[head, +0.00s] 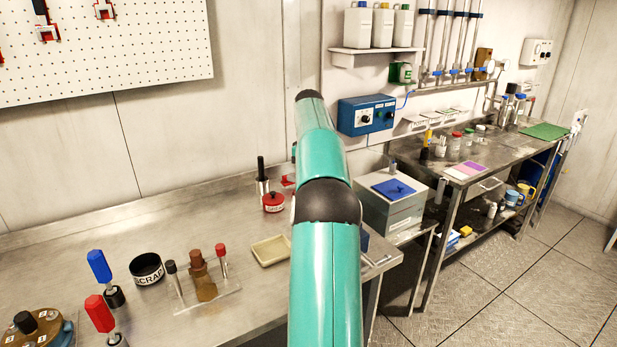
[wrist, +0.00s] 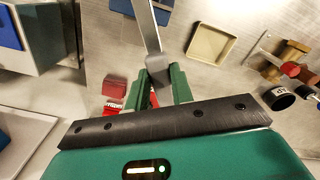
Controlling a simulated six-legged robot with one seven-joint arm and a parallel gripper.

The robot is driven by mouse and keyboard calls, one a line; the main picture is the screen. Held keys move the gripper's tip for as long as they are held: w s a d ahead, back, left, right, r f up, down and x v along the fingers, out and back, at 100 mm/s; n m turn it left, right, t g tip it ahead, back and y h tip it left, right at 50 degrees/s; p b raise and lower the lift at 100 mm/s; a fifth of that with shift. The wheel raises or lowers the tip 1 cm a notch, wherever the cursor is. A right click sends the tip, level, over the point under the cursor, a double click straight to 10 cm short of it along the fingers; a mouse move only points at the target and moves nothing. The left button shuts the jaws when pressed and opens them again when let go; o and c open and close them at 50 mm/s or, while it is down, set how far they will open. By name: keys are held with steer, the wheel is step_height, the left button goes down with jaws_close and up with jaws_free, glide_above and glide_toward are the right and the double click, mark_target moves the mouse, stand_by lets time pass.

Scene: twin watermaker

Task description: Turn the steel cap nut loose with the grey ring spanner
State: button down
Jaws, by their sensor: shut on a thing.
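In the wrist view my gripper (wrist: 160,78) has its two green fingers closed around a grey metal bar. The bar looks like the handle of the grey ring spanner (wrist: 152,30), which runs up out of the top of the frame, so its far end is not seen. In the head view my arm hides the gripper and the spanner. A round brown and blue fitting (head: 38,328) with several studs or nuts on top is cut off at the lower left of the head view. I cannot tell whether the steel cap nut is on it.
On the steel bench stand a blue-handled tool (head: 99,266), a red-handled tool (head: 99,313), a black SCRAP cup (head: 146,269), a clear rack with a brown piece (head: 201,278) and a cream tray (head: 270,250). A grey box with a blue lid (head: 393,188) stands right of my arm.

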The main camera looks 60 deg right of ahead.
steer(key=shift+f, duration=1.8)
steer(key=shift+f, duration=1.2)
steer(key=shift+a, duration=0.15)
steer(key=s+a+n, duration=0.7)
steer(key=a+n, duration=0.2)
steer(key=n, duration=0.6)
steer(key=shift+s, duration=0.4)
steer(key=shift+w+d+m, duration=0.15)
steer(key=shift+w+m, duration=0.35)
steer(key=shift+m, duration=0.1)
steer(key=shift+w+d+m, duration=0.15)
steer(key=shift+w+m, duration=0.3)
steer(key=shift+m, duration=0.15)
